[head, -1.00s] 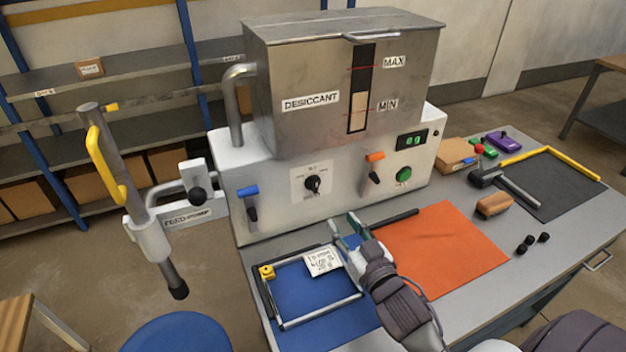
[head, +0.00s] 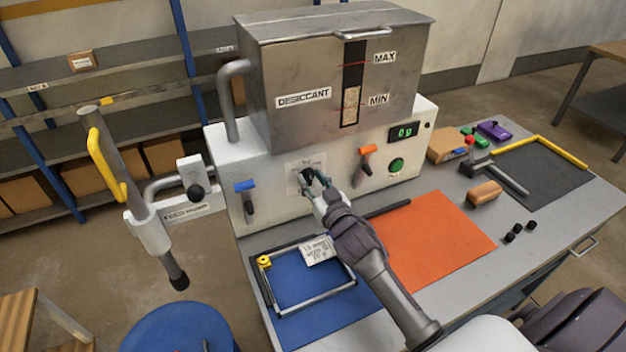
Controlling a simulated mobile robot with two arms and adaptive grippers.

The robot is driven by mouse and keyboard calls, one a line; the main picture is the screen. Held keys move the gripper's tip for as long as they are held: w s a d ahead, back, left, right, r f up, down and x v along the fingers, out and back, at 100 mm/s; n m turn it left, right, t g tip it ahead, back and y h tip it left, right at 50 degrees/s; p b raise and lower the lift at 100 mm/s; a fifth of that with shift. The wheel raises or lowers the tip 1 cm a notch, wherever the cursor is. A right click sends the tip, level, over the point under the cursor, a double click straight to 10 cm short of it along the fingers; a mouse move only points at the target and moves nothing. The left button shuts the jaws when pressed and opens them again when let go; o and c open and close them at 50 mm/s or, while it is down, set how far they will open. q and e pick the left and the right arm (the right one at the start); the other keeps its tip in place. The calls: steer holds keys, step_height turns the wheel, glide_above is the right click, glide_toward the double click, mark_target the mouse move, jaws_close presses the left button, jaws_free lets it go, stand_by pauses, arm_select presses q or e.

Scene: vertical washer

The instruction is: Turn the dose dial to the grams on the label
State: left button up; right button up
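The dose dial (head: 307,174) is a small black knob on a white plate on the front of the white machine (head: 275,205). My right gripper (head: 314,180) is at the dial, its fingers around or just in front of the knob. Its fingers look apart, but I cannot tell whether they touch the knob. The gripper hides part of the dial and its scale. The label (head: 319,249), a white paper with small unreadable print, lies at the back edge of the framed blue mat (head: 305,285). The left gripper is not in view.
A blue-handled lever (head: 247,196) and an orange-handled lever (head: 364,165) flank the dial. A green button (head: 396,165) sits below a small green display (head: 404,132). An orange mat (head: 440,240), a hammer (head: 505,175) and a wooden block (head: 484,194) lie on the bench.

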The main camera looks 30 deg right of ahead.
steer(key=shift+c, duration=0.6)
jaws_close()
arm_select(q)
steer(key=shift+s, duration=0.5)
arm_select(e)
steer(key=shift+n, duration=0.3)
steer(key=n, duration=0.3)
steer(key=shift+a+n, duration=0.2)
steer(key=shift+n, duration=0.2)
arm_select(q)
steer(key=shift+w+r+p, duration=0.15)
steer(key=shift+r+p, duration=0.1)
steer(key=shift+p, duration=0.05)
arm_select(e)
steer(key=n, duration=0.5)
steer(key=shift+a+f, duration=0.15)
steer(key=shift+a, duration=0.05)
steer(key=shift+n, duration=0.4)
